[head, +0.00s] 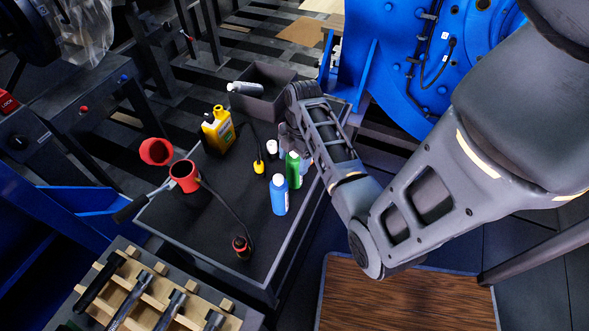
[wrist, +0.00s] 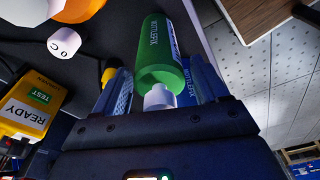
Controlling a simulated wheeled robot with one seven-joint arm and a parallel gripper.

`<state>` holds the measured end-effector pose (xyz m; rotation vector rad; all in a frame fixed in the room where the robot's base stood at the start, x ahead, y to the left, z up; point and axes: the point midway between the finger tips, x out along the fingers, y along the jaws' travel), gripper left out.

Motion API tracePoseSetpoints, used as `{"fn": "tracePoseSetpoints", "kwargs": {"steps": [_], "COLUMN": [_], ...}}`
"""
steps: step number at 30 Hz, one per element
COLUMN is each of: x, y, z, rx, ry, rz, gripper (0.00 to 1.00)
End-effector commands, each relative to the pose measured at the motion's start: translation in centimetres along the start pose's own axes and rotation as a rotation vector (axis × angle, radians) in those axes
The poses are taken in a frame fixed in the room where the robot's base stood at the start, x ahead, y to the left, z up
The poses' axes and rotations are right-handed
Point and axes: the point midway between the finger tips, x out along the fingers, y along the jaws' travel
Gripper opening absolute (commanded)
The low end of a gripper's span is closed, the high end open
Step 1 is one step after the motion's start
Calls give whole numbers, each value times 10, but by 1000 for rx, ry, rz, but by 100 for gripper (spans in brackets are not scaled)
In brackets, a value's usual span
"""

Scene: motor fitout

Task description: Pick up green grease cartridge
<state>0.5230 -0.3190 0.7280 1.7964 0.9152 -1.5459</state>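The green grease cartridge (head: 293,169), a green bottle with a white cap, stands upright on the dark bench top, just behind a blue bottle (head: 279,196) in the head view. In the wrist view the cartridge (wrist: 158,55) shows cap toward the camera, its body between the two fingers. My gripper (wrist: 160,85) has its fingers spread apart on either side of it, with a gap visible at the left finger. In the head view my gripper is down close behind the cartridge, partly hidden by the cartridge and my arm.
A white-capped bottle (head: 272,147) and a small yellow-topped item (head: 259,166) stand close by on the left. A yellow tester (head: 217,130), red cups (head: 185,176) and a dark bin (head: 262,92) share the bench top (head: 200,220). A wooden tool rack (head: 150,295) is at the front.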

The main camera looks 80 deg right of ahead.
Motion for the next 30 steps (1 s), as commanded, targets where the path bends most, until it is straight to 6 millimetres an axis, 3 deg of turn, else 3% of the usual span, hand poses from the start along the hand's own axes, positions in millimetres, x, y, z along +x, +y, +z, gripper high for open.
{"fn": "tracePoseSetpoints", "kwargs": {"steps": [2,22,30], "x": [0,0,-1], "y": [0,0,0], "z": [0,0,0], "rx": [0,0,0], "ry": [0,0,0], "rz": [0,0,1], "gripper": [65,1,0]}}
